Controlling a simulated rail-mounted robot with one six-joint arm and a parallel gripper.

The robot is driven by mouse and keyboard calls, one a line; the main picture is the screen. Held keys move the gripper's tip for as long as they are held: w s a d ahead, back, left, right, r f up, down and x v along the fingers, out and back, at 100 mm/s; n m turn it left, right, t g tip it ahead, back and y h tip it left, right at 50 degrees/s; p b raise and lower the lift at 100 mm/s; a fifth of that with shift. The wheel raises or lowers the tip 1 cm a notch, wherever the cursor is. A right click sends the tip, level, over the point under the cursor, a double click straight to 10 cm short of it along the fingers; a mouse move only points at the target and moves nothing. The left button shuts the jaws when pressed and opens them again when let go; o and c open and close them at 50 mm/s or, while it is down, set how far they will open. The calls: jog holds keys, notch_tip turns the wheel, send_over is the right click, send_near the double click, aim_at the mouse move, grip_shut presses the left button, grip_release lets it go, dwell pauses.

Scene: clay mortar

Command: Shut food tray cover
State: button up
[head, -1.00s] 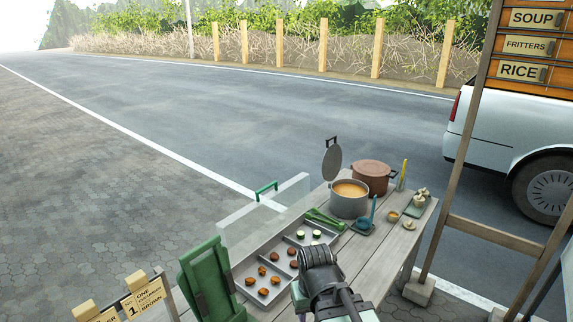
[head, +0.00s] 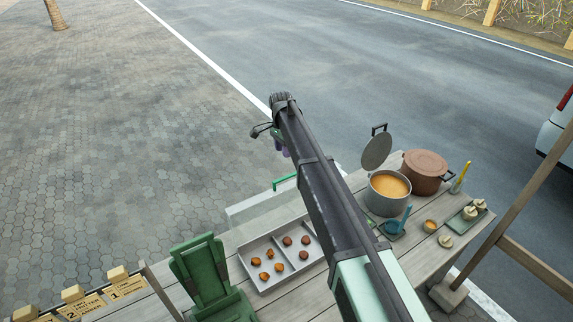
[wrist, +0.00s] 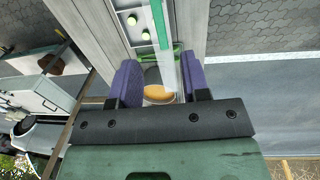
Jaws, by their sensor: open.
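The clear food tray cover (head: 262,206) stands open along the road-side edge of the food tray (head: 262,285), with a green handle (head: 284,182) on top. The metal tray holds several brown fritters. My arm hides part of the cover and tray in the head view. My gripper (head: 281,145) is raised beyond the cover on its road side. In the wrist view, my gripper (wrist: 160,64) has its purple fingers apart and empty. The cover (wrist: 168,50) shows nearly edge-on between them, its green handle (wrist: 160,24) ahead. I cannot tell the remaining distance, and I see no contact.
A soup pot (head: 388,192) with its lid raised and a brown pot (head: 424,170) stand on the table's right. A green stand (head: 208,282) is left of the tray. Small bowls and a utensil stand sit at right. Open road lies beyond.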

aim_at(286, 177)
jog(key=f+b, duration=1.1)
jog(key=shift+s+d+f, duration=0.15)
jog(key=shift+s+d, duration=0.25)
jog(key=shift+r, duration=0.2)
jog(key=shift+c, duration=0.3)
grip_shut()
